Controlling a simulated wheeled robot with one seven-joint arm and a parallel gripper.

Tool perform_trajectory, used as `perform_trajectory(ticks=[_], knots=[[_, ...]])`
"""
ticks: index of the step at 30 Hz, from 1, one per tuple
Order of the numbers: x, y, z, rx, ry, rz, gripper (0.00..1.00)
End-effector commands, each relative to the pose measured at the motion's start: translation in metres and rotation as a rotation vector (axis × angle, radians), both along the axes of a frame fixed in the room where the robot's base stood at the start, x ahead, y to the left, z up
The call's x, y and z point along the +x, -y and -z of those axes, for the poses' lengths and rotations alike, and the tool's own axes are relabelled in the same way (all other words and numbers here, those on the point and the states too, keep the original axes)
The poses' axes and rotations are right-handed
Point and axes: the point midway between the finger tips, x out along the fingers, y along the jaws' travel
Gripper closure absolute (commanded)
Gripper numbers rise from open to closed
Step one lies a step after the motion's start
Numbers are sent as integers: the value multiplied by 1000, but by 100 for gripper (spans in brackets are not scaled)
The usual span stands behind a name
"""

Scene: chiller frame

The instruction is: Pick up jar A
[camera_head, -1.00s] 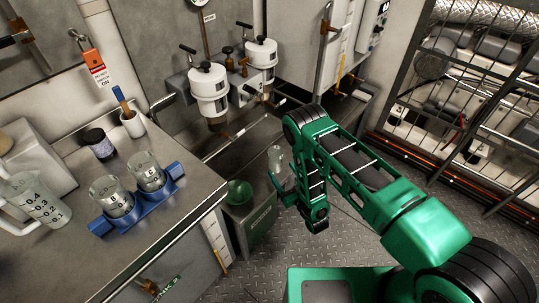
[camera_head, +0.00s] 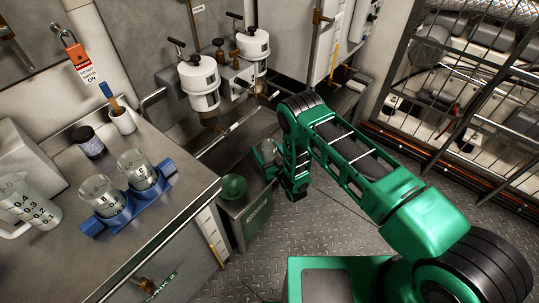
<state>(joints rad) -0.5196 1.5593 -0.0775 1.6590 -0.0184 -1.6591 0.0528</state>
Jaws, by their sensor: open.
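Two more clear jars, the nearer one (camera_head: 101,194) and the farther one (camera_head: 138,169), stand upright in a blue holder (camera_head: 133,210) on the counter. Their marks are too small to read surely.
A green ball-like thing (camera_head: 233,187) sits on a dark green box (camera_head: 247,222) left of my gripper. The metal counter (camera_head: 150,245) holds a measuring jug (camera_head: 28,205), a dark lidded pot (camera_head: 88,141) and a white cup (camera_head: 122,120). White canisters (camera_head: 199,85) stand behind. The plate floor is free.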

Motion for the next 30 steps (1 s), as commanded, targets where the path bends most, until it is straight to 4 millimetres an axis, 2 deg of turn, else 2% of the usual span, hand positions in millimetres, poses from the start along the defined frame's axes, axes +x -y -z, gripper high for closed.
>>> perform_trajectory(ticks=[8,12,14,23,30], knots=[[2,-1,0,0,-1,0,30],[2,-1,0,0,-1,0,64],[2,-1,0,0,-1,0,75],[2,-1,-1,0,0,0,75],[3,-1,-19,0,1,1,75]])
